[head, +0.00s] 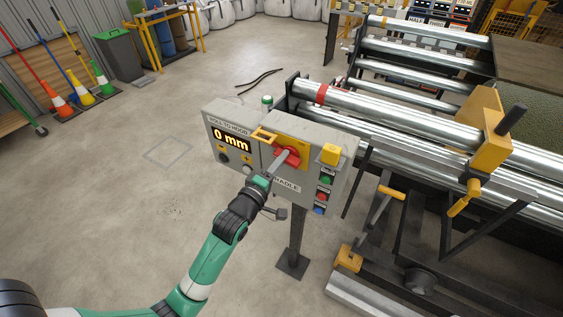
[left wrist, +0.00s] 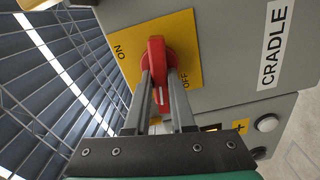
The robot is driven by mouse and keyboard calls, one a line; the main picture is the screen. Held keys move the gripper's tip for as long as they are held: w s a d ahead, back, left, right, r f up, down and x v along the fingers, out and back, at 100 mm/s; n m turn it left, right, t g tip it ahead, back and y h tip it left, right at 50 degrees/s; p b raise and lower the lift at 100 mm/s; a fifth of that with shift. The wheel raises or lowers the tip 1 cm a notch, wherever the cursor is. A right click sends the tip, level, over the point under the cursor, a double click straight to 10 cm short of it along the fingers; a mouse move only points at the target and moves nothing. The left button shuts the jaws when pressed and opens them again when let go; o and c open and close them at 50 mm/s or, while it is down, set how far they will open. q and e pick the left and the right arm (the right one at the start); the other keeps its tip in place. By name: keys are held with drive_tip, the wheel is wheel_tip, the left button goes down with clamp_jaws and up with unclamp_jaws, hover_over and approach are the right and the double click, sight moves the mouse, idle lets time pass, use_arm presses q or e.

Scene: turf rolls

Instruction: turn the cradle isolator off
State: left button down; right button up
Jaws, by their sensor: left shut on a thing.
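The cradle isolator is a red rotary handle (head: 287,157) on a yellow plate (head: 297,148) on the grey control box (head: 262,160). In the left wrist view the red handle (left wrist: 156,60) stands between ON and OFF lettering on the yellow plate (left wrist: 125,62). Its long side runs up and down in that picture, and a white mark shows at its lower end. My left gripper (head: 277,165) is shut on the handle, with one finger (left wrist: 160,90) on each side. The fingers partly cover the plate near OFF. My right gripper is not in view.
A lit display (head: 231,138) reads 0 mm on the box's left part. Several coloured buttons (head: 325,181) and a yellow block (head: 330,153) sit at its right. The roller machine (head: 400,110) stands close behind and right.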

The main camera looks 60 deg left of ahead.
use_arm(q)
drive_tip(key=shift+n, duration=1.1)
drive_tip(key=c, duration=0.8)
unclamp_jaws()
drive_tip(key=shift+o, duration=0.2)
drive_tip(key=shift+s+d, duration=0.1)
drive_tip(key=v, duration=1.1)
drive_tip(key=shift+s+p, duration=0.2)
drive_tip(key=shift+p, duration=0.25)
drive_tip(key=shift+d, duration=0.1)
